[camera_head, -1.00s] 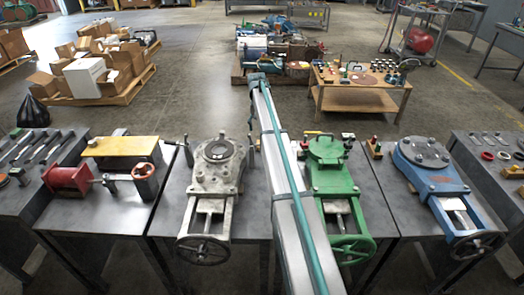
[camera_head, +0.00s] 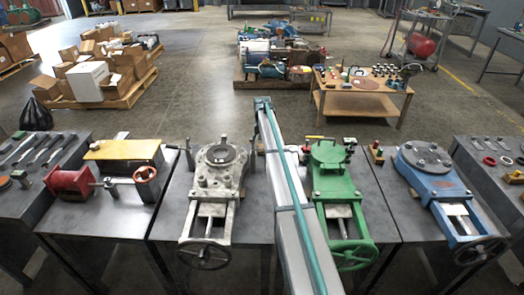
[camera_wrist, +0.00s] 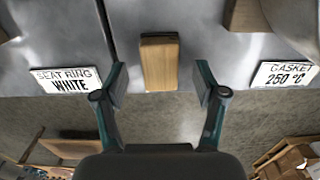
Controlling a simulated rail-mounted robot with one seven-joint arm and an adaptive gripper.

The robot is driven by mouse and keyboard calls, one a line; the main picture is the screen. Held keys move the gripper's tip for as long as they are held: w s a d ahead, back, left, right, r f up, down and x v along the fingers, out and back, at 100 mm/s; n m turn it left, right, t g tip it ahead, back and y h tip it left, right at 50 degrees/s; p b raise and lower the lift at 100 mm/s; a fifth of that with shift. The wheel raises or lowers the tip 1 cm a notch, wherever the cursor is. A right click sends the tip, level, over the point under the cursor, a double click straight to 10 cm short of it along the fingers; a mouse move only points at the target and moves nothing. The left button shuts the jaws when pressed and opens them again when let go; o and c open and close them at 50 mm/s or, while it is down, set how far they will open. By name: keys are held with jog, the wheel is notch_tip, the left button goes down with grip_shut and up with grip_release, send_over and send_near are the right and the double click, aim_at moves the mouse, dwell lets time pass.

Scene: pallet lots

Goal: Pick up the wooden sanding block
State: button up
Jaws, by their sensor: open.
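The wooden sanding block (camera_wrist: 159,62) is a light brown block with a darker top end, in the upper middle of the wrist view. It lies at the edge of a grey table, with its long side pointing between my fingers. My gripper (camera_wrist: 160,82) is open, with one teal finger on each side of the block's near end and a gap on both sides. Nothing is held. In the head view my arm hides my gripper, and I cannot make out the block there.
White labels reading "SEAT RING WHITE" (camera_wrist: 66,81) and "GASKET 250 °C" (camera_wrist: 285,74) flank the block. In the head view, a grey valve (camera_head: 217,180) and a green valve (camera_head: 328,180) stand either side of my arm. A blue valve (camera_head: 432,180) is farther right.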

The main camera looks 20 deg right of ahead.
jog(key=shift+f, duration=0.85)
jog(key=c, duration=1.3)
notch_tip(320, 180, up, 10)
